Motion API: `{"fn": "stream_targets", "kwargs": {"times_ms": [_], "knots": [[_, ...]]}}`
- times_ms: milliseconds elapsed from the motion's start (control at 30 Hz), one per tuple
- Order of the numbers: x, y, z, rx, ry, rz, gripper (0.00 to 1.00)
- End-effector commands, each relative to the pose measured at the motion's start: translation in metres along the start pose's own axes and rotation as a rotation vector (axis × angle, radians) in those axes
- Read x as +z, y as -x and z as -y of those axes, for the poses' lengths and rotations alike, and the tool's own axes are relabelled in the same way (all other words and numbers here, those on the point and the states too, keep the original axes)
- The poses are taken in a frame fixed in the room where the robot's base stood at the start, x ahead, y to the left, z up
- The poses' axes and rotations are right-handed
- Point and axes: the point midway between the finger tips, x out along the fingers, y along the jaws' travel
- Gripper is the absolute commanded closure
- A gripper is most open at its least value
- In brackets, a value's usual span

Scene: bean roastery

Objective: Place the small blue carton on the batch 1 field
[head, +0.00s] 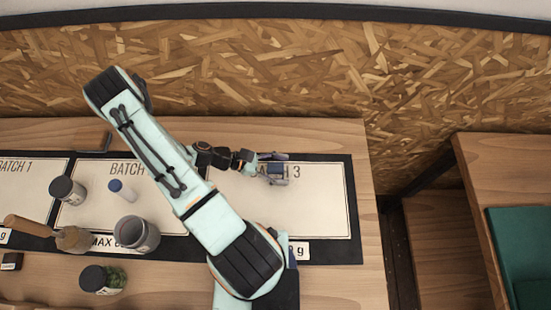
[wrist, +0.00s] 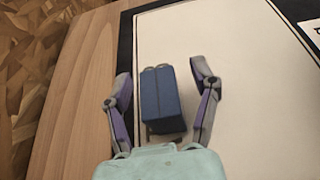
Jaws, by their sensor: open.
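The small blue carton (wrist: 163,103) sits between the two fingers of my gripper (wrist: 161,75) in the wrist view. The fingers are open, with a gap on each side of the carton. In the head view my gripper (head: 275,172) is over the batch 3 field (head: 315,205), and I cannot clearly make out the carton there. The batch 1 field (head: 22,190) is a pale panel at the far left of the head view, partly cut off by the picture edge.
On and near the batch 2 field (head: 90,215) stand a grey jar (head: 67,190), a blue-capped bottle (head: 122,190) and a dark cup (head: 138,235). A wooden-handled tool (head: 70,238) lies lower left. A jar with green contents (head: 103,279) stands at the front.

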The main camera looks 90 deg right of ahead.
Motion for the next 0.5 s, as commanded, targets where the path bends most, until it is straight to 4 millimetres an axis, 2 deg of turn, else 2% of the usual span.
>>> {"fn": "stream_targets", "kwargs": {"times_ms": [33, 200, 233, 500], "knots": [[0.0000, 0.0002, 0.0000, 0.000, 0.000, 0.000, 0.42], [0.0000, 0.0003, -0.0001, 0.000, 0.000, 0.000, 0.95], [0.0000, 0.0003, -0.0001, 0.000, 0.000, 0.000, 1.00], [-0.0001, 0.0005, -0.0001, 0.000, 0.000, -0.001, 1.00]]}}
